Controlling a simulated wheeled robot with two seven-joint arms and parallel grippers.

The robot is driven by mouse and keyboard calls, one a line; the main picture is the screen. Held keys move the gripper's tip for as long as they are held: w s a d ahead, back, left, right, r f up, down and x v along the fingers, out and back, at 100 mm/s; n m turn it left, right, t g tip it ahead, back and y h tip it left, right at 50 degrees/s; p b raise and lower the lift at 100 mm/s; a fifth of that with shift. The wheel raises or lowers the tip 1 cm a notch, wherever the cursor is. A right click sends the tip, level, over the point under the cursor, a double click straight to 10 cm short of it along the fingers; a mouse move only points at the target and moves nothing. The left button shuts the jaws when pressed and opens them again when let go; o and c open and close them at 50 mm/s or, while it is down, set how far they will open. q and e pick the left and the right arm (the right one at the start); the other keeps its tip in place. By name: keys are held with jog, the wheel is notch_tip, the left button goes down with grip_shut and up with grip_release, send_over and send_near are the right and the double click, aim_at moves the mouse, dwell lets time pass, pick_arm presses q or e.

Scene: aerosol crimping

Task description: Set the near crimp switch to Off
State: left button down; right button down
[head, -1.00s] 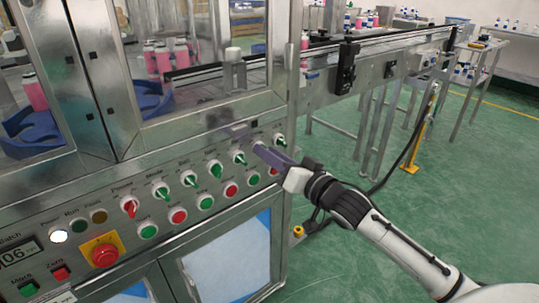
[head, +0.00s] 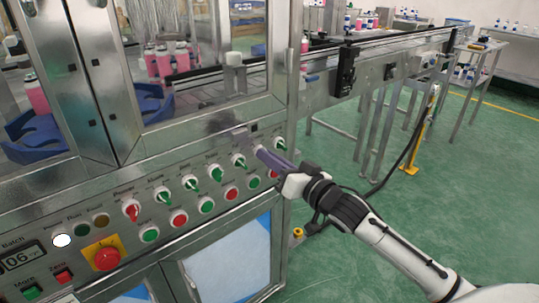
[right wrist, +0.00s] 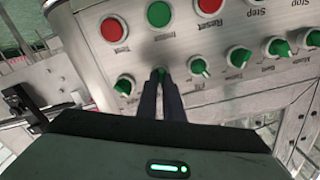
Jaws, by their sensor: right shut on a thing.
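My right gripper (head: 259,151) reaches the machine's control panel from the right, and its dark fingers are shut on a rotary switch in the upper row. The right wrist view shows the fingers (right wrist: 161,88) closed on the green handle of this near crimp switch (right wrist: 160,72). The fingers hide most of the switch, so its exact angle cannot be told. Its label is too small or covered to read. Neighbouring green-handled switches stand on either side: one (head: 239,160) to the left and one (head: 281,144) to the right in the head view. My left gripper is not in view.
Below the switches runs a row of green and red push buttons (head: 231,193). A red emergency stop (head: 107,259) sits on a yellow plate at lower left. A red-handled switch (head: 132,209) begins the upper row. Open green floor (head: 450,200) lies to the right.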

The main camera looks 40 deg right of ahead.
pick_arm(q)
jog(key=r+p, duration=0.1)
jog(key=p, duration=0.1)
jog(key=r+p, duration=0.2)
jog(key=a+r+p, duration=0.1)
jog(key=p, duration=0.1)
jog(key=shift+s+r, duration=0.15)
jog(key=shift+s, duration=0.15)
pick_arm(e)
jog(key=n, duration=1)
jog(key=shift+a+n, duration=0.15)
jog(key=shift+n, duration=0.15)
jog(key=c, duration=1.9)
grip_release()
jog(key=shift+s, duration=0.1)
jog(key=s, duration=1)
jog(key=shift+d, duration=0.4)
